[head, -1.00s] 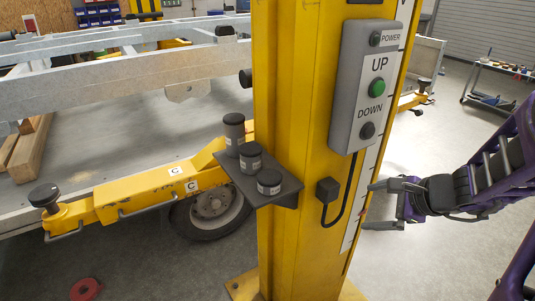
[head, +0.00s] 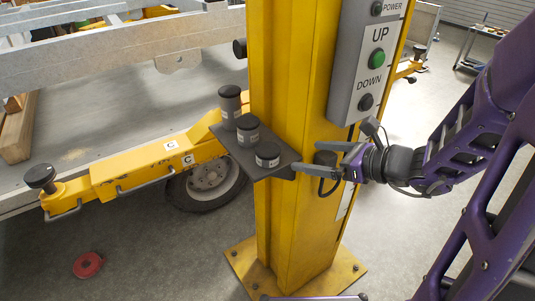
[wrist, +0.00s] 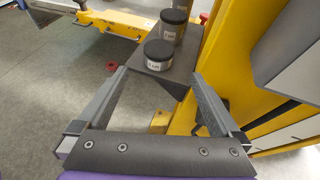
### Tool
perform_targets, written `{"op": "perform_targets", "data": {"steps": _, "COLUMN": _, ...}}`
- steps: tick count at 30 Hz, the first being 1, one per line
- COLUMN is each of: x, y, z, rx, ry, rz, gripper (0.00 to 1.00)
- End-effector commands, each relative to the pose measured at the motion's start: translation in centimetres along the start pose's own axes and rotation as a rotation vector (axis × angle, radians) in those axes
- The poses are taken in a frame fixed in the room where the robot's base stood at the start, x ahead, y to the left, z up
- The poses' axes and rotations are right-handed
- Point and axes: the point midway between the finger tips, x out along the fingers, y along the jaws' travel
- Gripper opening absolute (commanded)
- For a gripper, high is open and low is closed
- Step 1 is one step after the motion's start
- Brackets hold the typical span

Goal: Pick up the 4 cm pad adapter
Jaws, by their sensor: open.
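Three dark pad adapters with white labels stand upright on a small dark shelf (head: 288,168) on the yellow post. The shortest adapter (head: 267,155) is at the near end, the medium one (head: 248,128) is behind it, and the tallest (head: 230,104) is farthest. The label print is too small to read surely; the shortest looks like the 4 cm one. My gripper (head: 309,156) is open and empty, just right of the shelf and the shortest adapter. In the wrist view, the shortest adapter (wrist: 159,53) lies ahead of and between the open fingers, apart from them.
The yellow lift post (head: 285,60) rises beside the shelf. A yellow lift arm (head: 140,175) extends left. A red ring (head: 88,265) lies on the floor.

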Motion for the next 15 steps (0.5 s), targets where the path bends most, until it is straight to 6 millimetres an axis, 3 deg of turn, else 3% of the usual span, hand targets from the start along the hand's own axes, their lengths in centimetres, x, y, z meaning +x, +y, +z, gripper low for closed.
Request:
{"op": "perform_targets", "data": {"steps": 3, "x": 2.9, "y": 0.1, "z": -0.3, "rx": 0.001, "ry": 0.002, "rz": 0.006, "gripper": 1.0}}
{"op": "perform_targets", "data": {"steps": 9, "x": 6.9, "y": 0.1, "z": -0.2, "rx": 0.001, "ry": 0.002, "rz": 0.005, "gripper": 1.0}}
{"op": "perform_targets", "data": {"steps": 15, "x": 8.8, "y": 0.1, "z": -0.1, "rx": 0.0, "ry": 0.001, "rz": 0.002, "gripper": 1.0}}
